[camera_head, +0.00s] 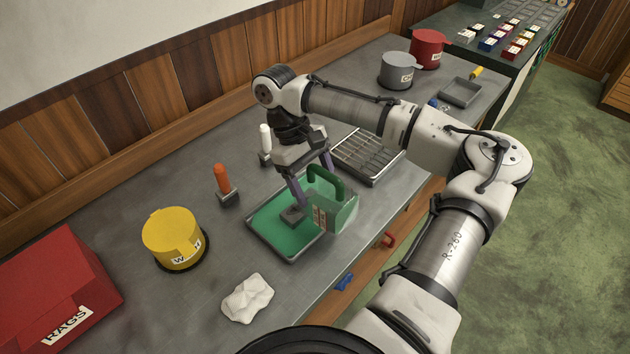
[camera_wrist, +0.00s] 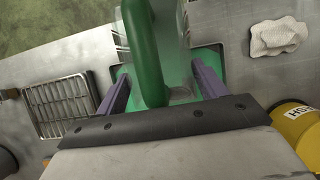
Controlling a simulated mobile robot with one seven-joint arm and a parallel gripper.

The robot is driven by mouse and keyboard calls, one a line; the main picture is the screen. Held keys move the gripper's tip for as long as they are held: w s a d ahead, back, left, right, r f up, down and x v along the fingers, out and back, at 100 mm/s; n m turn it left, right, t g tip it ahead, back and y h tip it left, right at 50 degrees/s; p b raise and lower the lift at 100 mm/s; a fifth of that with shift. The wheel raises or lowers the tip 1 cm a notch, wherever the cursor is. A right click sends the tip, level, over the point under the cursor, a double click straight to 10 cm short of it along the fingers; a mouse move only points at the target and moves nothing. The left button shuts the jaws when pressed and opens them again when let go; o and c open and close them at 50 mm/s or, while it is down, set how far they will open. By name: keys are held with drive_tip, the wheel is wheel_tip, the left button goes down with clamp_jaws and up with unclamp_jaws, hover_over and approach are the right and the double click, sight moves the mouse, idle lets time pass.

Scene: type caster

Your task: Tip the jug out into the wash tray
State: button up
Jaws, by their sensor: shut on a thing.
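The jug (camera_head: 343,214) has a pale translucent green body, a darker green handle and a label on its side. My gripper (camera_head: 316,186) is shut on it, and in the wrist view the handle (camera_wrist: 148,52) stands between the two purple fingers. The jug is at the right side of the wash tray (camera_head: 262,242), overlapping its rim in the head view. It looks roughly upright; I cannot tell whether it touches the tray. The tray has a dark rim and a flat green inside, liquid or lining I cannot tell. A small grey block (camera_head: 292,214) shows in it.
A wire rack tray (camera_head: 368,158) lies behind the wash tray. An orange-handled tool (camera_head: 222,182), a white-handled one (camera_head: 265,140) and a yellow tub (camera_head: 172,240) stand left. A crumpled white cloth (camera_head: 247,298) lies in front. A red rags box (camera_head: 58,290) is far left.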

drive_tip(key=shift+w, duration=0.1)
drive_tip(key=shift+w+a+r+g+h, duration=0.1)
drive_tip(key=shift+w+a+g+h, duration=0.2)
drive_tip(key=shift+g+h, duration=0.1)
drive_tip(key=shift+w+a+g+h, duration=0.25)
drive_tip(key=shift+a+g+h, duration=0.05)
drive_tip(key=shift+g+h, duration=0.1)
idle(0.3)
drive_tip(key=shift+w+a+g+h, duration=0.3)
drive_tip(key=shift+g+h, duration=0.1)
drive_tip(key=shift+w+a+g+h, duration=0.3)
drive_tip(key=shift+a, duration=0.05)
